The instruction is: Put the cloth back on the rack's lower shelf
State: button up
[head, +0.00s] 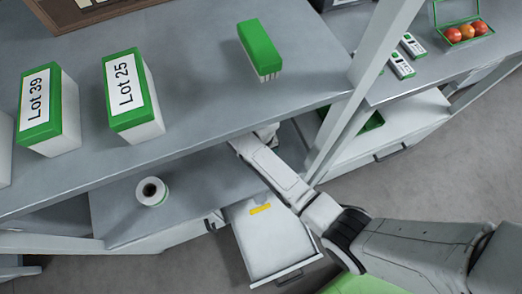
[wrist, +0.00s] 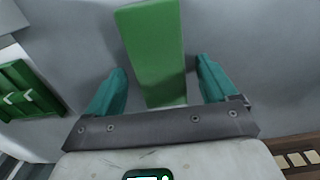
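My gripper (wrist: 161,68) shows in the wrist view with two teal fingers spread apart. A long, flat green piece with straight edges (wrist: 152,50) lies between and beyond the fingers, with a gap visible on both sides. I cannot tell for sure whether it is the cloth. In the head view my arm reaches in under the rack's upper shelf, which hides the gripper. The rack's lower shelf (head: 200,180) is partly visible below the upper shelf (head: 195,85). No cloth can be made out clearly in the head view.
A label roll (head: 152,191) stands on the lower shelf. White boxes with green lids, Lot 39 (head: 41,105) and Lot 25 (head: 132,95), and a green-topped item (head: 260,47) stand above. An open drawer (head: 270,245) juts out. A rack post (head: 350,105) is close right of my arm.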

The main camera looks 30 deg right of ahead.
jog(key=shift+r, duration=0.15)
notch_tip(320, 180, up, 12)
jog(key=p, duration=0.2)
jog(key=shift+p, duration=0.4)
